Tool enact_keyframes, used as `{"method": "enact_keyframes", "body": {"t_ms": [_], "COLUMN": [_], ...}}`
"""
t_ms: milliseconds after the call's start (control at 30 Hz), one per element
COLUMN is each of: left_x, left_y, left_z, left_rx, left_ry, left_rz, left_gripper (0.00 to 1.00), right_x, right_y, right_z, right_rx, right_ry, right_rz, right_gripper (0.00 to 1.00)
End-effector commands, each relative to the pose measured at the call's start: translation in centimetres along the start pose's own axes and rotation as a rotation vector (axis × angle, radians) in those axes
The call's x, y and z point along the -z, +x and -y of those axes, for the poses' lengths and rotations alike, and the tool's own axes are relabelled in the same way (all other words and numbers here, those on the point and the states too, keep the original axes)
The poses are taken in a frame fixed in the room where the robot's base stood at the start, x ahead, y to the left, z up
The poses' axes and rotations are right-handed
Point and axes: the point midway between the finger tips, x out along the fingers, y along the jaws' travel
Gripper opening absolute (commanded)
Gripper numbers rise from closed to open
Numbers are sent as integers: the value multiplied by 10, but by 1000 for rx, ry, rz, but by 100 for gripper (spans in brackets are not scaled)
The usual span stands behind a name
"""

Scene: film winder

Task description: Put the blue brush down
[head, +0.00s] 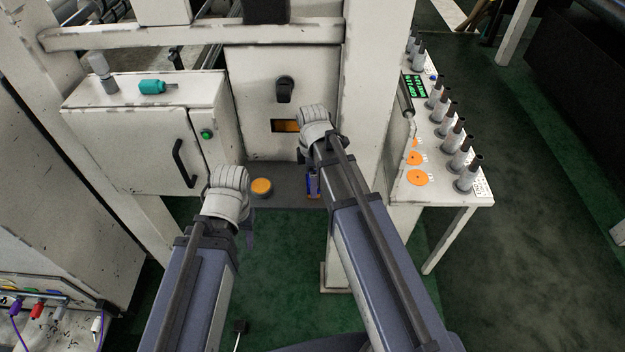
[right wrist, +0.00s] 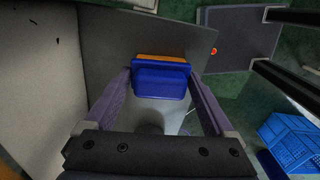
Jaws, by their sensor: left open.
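The blue brush (right wrist: 160,83), with an orange strip along its far edge, is between the two fingers of my right gripper (right wrist: 161,76). The fingers meet its two sides, so the gripper looks shut on it. In the head view the brush (head: 313,187) shows as a small blue and orange piece beside my right arm, over the dark grey shelf (head: 285,194). My right fingers are mostly hidden there behind the arm. I cannot tell whether the brush touches the shelf. My left gripper (head: 247,226) is open and empty at the shelf's left end, mostly hidden by its wrist.
A round orange-topped pot (head: 261,187) stands on the shelf close to my left gripper. A white cabinet (head: 130,150) is at left, with a teal bottle (head: 152,87) on top. A white post (head: 365,90) and a control desk (head: 440,185) stand at right.

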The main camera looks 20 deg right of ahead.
Motion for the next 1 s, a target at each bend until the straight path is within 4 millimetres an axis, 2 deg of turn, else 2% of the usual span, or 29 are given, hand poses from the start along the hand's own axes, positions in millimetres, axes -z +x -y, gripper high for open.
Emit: {"method": "enact_keyframes", "body": {"t_ms": [33,100,467,667,1000], "left_x": [0,0,0,-1,-4], "left_y": [0,0,2,-17,-63], "left_z": [0,0,0,2,6], "left_rx": [0,0,0,-1,-2], "left_ry": [0,0,0,-3,-12], "left_rz": [0,0,0,0,0], "left_gripper": [50,50,50,50,50], "right_x": [0,0,0,0,2], "right_y": [0,0,2,-17,-63], "right_z": [0,0,0,0,-3], "right_rx": [0,0,0,0,0], "right_ry": [0,0,0,0,0], "right_rz": [0,0,0,0,0], "right_gripper": [94,100,100,100,100]}}
